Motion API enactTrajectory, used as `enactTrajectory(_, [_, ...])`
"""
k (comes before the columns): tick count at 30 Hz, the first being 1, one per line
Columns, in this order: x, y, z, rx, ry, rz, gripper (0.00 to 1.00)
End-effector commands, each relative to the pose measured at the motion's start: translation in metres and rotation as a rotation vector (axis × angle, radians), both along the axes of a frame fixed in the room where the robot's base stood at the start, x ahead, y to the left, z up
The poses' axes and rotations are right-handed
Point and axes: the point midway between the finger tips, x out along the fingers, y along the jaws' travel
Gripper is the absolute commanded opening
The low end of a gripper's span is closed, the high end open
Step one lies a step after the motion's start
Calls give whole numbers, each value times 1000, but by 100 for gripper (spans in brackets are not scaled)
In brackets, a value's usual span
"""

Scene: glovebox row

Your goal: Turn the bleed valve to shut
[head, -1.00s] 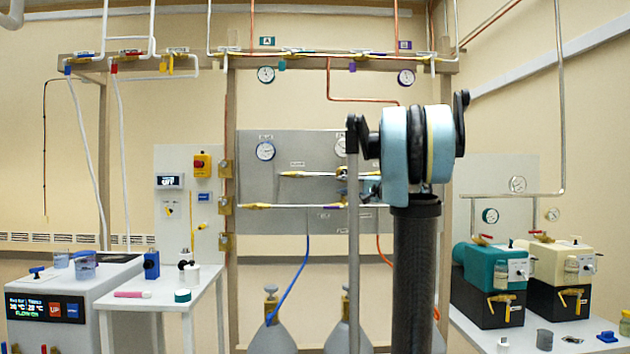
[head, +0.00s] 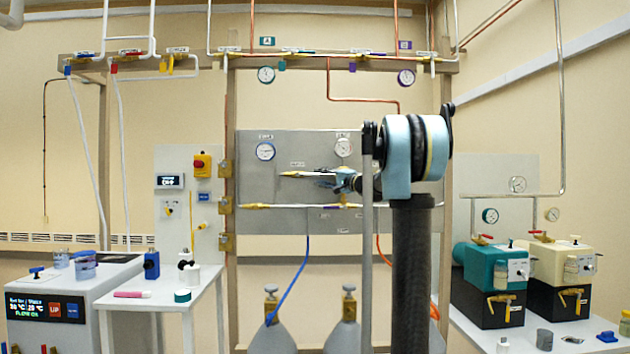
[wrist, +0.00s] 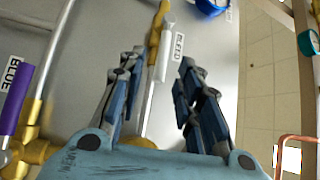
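In the wrist view, the bleed valve's white handle (wrist: 164,58) stands beside a label reading BLEED, along a brass fitting (wrist: 154,35) on the grey panel. My gripper (wrist: 161,62) is open, with one blue-grey finger on each side of the handle in the picture. I cannot tell whether the fingers reach the handle's depth, and I see no contact. In the head view my gripper (head: 322,177) is at the upper horizontal pipe of the panel, seen from behind and small. The valve is hard to make out there.
A purple handle (wrist: 16,98) on brass fittings sits at the left of the wrist view, near another label. A blue-rimmed gauge (wrist: 211,6) is at the top. The grey panel (head: 275,184) carries a lower pipe (head: 295,206). Gas cylinders (head: 270,325) stand below.

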Motion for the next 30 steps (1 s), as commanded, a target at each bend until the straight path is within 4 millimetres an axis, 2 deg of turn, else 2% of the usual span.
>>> enactTrajectory(3, [13, 15, 2, -1, 0, 3, 32])
enactTrajectory(9, [26, 28, 5, 0, 1, 2, 32])
enactTrajectory(21, [31, 31, 6, 0, 0, 0, 32])
enactTrajectory(25, [30, 31, 6, 0, 0, 0, 3])
enactTrajectory(26, [30, 31, 6, 0, 0, 0, 0])
enactTrajectory(30, [30, 31, 6, 0, 0, 0, 0])
